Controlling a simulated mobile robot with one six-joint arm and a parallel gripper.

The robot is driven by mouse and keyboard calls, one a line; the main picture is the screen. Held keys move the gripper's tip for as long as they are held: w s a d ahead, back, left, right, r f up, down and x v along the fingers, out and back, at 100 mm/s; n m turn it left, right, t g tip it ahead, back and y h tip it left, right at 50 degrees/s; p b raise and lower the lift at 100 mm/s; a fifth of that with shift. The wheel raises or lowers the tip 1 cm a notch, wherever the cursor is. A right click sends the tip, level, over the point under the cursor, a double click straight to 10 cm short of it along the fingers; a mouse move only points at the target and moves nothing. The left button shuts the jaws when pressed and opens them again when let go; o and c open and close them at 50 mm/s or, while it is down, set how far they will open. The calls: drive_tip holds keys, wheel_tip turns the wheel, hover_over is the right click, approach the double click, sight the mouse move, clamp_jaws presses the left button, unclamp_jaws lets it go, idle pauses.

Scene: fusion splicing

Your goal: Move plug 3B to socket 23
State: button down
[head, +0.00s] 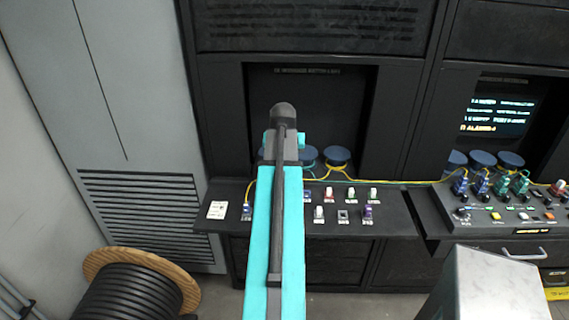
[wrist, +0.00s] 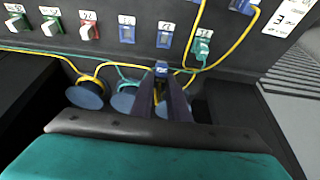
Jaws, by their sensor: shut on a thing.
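My gripper (wrist: 167,88) is shut on a small blue plug (wrist: 161,68) in the wrist view. The plug is held in front of the panel's edge, apart from the sockets as far as I can tell. I cannot read its tag. Two blue sockets, one (wrist: 127,33) and another (wrist: 165,38), show beyond it. A teal plug (wrist: 202,46) sits beside them. The socket numbers are too blurred to read, so I cannot pick out socket 23. In the head view my arm hides the gripper and the held plug.
Blue-lidded spools (head: 337,155) stand behind the black shelf panel (head: 392,222), with yellow and teal cables trailing across. A second console (head: 505,222) with several plugs stands at right. A cable drum (head: 170,270) stands at lower left.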

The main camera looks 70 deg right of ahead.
drive_tip(key=shift+s, duration=0.1)
drive_tip(key=shift+s+d+f, duration=1.2)
drive_tip(key=shift+s+d, duration=0.3)
drive_tip(key=shift+s, duration=2.2)
drive_tip(key=shift+s+f, duration=0.1)
drive_tip(key=shift+f, duration=3.05)
drive_tip(key=shift+f, duration=0.55)
drive_tip(key=c, duration=1.6)
unclamp_jaws()
drive_tip(key=shift+r, duration=0.1)
drive_tip(key=shift+v, duration=5.9)
